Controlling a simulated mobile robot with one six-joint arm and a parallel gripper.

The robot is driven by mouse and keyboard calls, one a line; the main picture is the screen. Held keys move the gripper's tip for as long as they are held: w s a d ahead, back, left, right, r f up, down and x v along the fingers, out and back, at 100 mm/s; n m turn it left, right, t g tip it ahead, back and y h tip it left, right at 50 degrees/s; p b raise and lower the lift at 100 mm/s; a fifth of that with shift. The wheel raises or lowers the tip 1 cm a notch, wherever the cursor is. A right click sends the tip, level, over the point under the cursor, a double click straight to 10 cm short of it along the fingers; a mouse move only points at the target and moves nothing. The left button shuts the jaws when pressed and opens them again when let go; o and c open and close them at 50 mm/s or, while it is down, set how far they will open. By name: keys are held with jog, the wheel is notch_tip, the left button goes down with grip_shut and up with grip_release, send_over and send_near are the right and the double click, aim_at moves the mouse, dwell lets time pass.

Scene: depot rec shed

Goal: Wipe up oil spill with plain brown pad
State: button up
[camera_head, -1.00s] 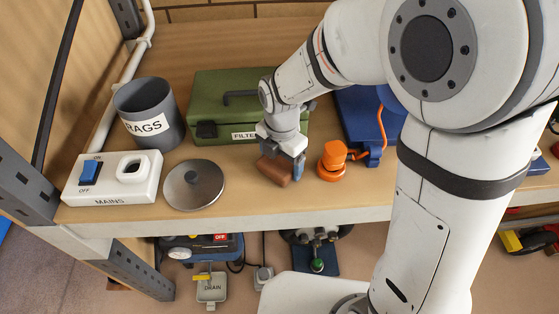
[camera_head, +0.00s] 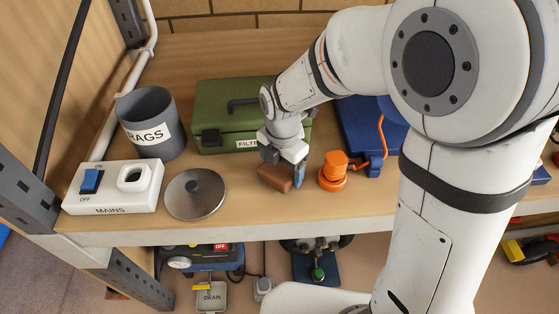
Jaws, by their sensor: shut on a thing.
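A plain brown pad (camera_head: 273,177) is between the fingers of my gripper (camera_head: 283,170), low over the wooden shelf, in front of the green box. My gripper is shut on the pad and points down. I cannot tell whether the pad touches the shelf. No oil spill is clearly visible; my gripper and arm hide part of the shelf.
A round metal lid (camera_head: 195,193) lies left of the pad, and an orange plug-like thing (camera_head: 333,171) stands close on its right. A green box (camera_head: 228,112), a grey RAGS bin (camera_head: 151,122), a white MAINS box (camera_head: 112,187) and a blue case (camera_head: 370,127) surround it.

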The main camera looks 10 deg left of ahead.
aim_at(282, 170)
jog(key=shift+s+d, duration=0.1)
jog(key=shift+s, duration=0.4)
jog(key=shift+r+p, duration=2.15)
jog(key=shift+r, duration=0.85)
jog(key=shift+r+p, duration=1.1)
jog(key=shift+r, duration=0.45)
jog(key=shift+f, duration=0.1)
